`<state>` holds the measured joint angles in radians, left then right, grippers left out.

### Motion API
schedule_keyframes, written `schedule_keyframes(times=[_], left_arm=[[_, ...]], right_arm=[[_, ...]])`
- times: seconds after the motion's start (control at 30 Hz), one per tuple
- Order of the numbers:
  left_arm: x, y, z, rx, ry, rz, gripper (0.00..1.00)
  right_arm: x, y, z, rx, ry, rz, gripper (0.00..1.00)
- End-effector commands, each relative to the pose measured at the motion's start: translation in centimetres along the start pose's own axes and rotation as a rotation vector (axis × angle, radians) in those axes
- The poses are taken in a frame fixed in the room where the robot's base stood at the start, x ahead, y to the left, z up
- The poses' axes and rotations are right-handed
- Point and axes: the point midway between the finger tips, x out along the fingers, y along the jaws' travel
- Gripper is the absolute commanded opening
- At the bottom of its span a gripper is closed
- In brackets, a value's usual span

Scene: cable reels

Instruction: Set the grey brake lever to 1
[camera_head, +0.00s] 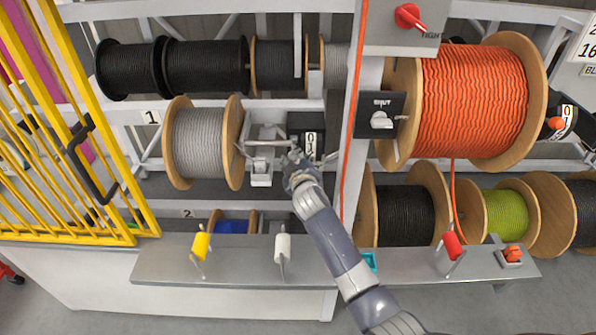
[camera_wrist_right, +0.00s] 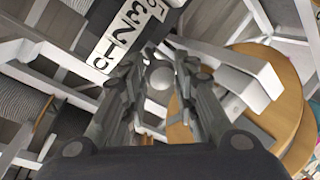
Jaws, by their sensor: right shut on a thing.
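The grey cable reel (camera_head: 200,142) with wooden flanges sits on the upper shelf, left of the middle. A brake with a white number plate (camera_head: 311,145) stands to its right. In the right wrist view the plate (camera_wrist_right: 122,38) shows a row of numerals from 0 upward. My right gripper (camera_head: 292,160) reaches up to the brake and is shut on the grey brake lever. The lever's round pale knob (camera_wrist_right: 159,76) shows between the fingers (camera_wrist_right: 158,85). The lever's exact setting on the scale cannot be told. My left gripper is not in view.
An orange cable reel (camera_head: 475,100) and a white-handled switch (camera_head: 381,120) are to the right. A grey ledge (camera_head: 220,270) with several coloured handles runs below. A yellow gate (camera_head: 70,130) stands at the left. A metal post (camera_head: 360,130) rises just right of my gripper.

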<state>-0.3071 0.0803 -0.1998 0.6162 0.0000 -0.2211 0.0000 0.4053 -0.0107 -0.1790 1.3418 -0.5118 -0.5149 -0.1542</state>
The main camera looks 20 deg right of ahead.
Motion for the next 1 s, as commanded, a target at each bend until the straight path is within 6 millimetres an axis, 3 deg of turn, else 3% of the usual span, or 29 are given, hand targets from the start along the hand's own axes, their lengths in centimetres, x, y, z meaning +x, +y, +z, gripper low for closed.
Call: schedule_keyframes(times=[0.03, 0.3, 0.57, 1.0], left_arm=[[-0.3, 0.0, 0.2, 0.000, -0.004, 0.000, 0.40], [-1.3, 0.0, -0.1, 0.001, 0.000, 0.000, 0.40], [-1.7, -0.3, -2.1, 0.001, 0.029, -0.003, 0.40], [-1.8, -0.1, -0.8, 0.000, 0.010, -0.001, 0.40]], right_arm=[[0.3, 1.2, -1.4, -0.001, 0.018, 0.013, 0.00], [0.8, 2.7, -2.9, -0.001, 0.017, 0.012, 0.00], [1.0, 3.4, -3.5, -0.002, 0.016, 0.012, 0.00], [1.1, 3.5, -3.5, -0.001, 0.015, 0.011, 0.00]])
